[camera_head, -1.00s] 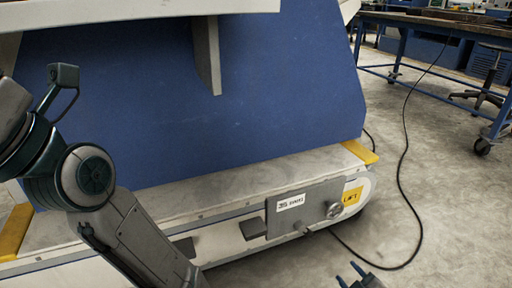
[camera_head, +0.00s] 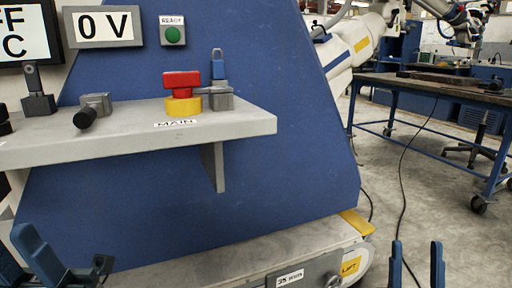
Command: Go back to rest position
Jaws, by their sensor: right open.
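My right gripper (camera_head: 417,262) stands at the bottom right edge of the head view. Its two dark blue fingers point up, are spread apart and have nothing between them. It is in front of the floor, right of the blue console (camera_head: 290,130). Part of my left arm and gripper (camera_head: 40,258) shows in the bottom left corner as dark blue and black pieces. It is cut off by the frame, so its jaw opening is unclear.
A blue workbench (camera_head: 400,100) and cable stand right, with open floor between.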

